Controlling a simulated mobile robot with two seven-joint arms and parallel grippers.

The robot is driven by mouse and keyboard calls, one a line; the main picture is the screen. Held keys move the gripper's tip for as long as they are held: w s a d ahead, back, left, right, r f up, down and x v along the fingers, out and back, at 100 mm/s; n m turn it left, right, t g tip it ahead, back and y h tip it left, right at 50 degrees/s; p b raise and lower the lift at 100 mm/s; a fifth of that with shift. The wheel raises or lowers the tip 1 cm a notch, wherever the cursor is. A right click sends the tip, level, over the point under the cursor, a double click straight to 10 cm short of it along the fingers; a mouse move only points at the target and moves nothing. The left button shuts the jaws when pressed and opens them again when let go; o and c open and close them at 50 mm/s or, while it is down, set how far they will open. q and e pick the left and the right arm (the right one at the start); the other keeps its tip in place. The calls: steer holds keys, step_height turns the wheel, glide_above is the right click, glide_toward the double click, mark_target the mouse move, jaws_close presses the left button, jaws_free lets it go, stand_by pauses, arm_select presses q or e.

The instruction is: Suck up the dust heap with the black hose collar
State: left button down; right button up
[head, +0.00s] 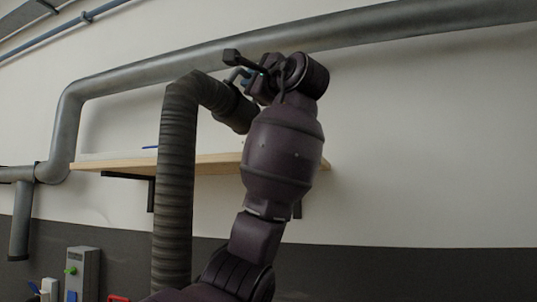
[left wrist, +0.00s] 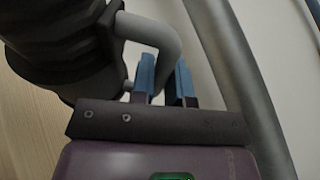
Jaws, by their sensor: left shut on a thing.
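The black hose collar (head: 237,112) is at the end of a ribbed dark hose (head: 175,180), which rises from below, bends over and points down to the right above the wooden shelf (head: 110,166). My left gripper (head: 246,76) is at the collar's upper side. In the left wrist view, my left gripper's blue-padded fingers (left wrist: 165,82) are shut on the collar's grey bent handle (left wrist: 160,36), with the dark collar (left wrist: 65,55) to the left. I see no dust heap; my arm and the collar hide part of the shelf. My right gripper is not in view.
A thick grey pipe (head: 350,28) runs along the wall above the shelf and bends down at left. A thin blue item (head: 149,148) shows at the shelf's back. The right wall is clear.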

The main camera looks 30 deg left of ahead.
arm_select(q)
step_height(320, 180, up, 2)
steer(key=shift+r+p, duration=0.2)
steer(key=shift+p, duration=0.55)
steer(key=shift+r+p, duration=0.8)
steer(key=shift+r, duration=1.55)
